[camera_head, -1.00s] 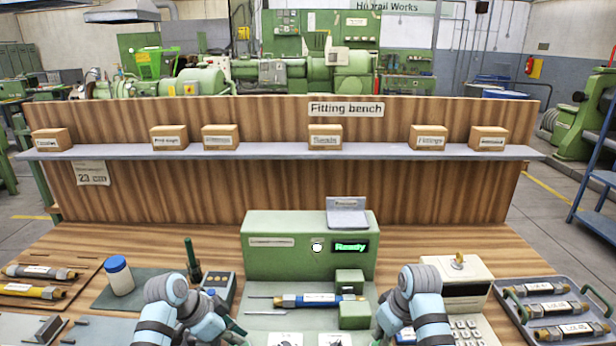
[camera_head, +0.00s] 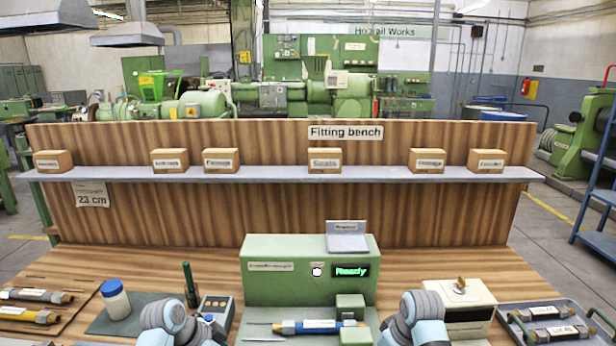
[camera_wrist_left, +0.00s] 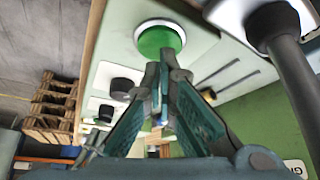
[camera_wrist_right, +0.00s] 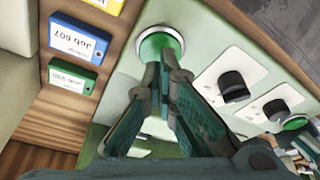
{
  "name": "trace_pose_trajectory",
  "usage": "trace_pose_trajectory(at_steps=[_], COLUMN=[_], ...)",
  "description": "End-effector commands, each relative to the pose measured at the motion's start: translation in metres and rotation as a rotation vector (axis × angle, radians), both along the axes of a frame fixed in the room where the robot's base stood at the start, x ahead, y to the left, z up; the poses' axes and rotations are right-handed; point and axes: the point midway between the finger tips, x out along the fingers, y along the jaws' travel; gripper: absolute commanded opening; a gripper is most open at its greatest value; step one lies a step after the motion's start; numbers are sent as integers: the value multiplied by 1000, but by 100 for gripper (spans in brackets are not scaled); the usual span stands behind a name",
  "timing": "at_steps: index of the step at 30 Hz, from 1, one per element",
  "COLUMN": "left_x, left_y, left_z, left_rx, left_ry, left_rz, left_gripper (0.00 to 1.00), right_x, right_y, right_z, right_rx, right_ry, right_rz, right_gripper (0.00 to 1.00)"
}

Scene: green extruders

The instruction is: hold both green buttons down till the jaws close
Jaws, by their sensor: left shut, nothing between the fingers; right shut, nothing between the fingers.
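The green machine (camera_head: 290,262) stands on the bench with a lit "Ready" display (camera_head: 351,271). A blue hose piece (camera_head: 318,325) with metal ends lies in front of it, by two green jaw blocks (camera_head: 350,307); a gap shows between the blocks. My left gripper (camera_wrist_left: 157,70) is shut and empty, its tips at the near edge of one round green button (camera_wrist_left: 158,40) with a white rim. My right gripper (camera_wrist_right: 161,68) is shut and empty, its tips at the other green button (camera_wrist_right: 158,48). I cannot tell whether either button is pressed. The head view cuts off both grippers.
Black knobs (camera_wrist_left: 121,88) (camera_wrist_right: 233,87) sit beside the buttons. A dark green upright tool (camera_head: 190,285) and a white bottle (camera_head: 115,299) stand left. A cream box (camera_head: 462,307) and a tray of hoses (camera_head: 510,322) are right.

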Motion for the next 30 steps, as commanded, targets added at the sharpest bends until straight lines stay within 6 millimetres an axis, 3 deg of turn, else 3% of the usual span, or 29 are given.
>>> trace_pose_trajectory(at_steps=[30], left_x=[0], left_y=[0], left_z=[-14], left_rx=[0], left_ry=[0], left_rz=[0], left_gripper=[0], right_x=[0], right_y=[0], right_z=[0], right_rx=[0], right_ry=[0], right_rz=[0], right_gripper=[0])
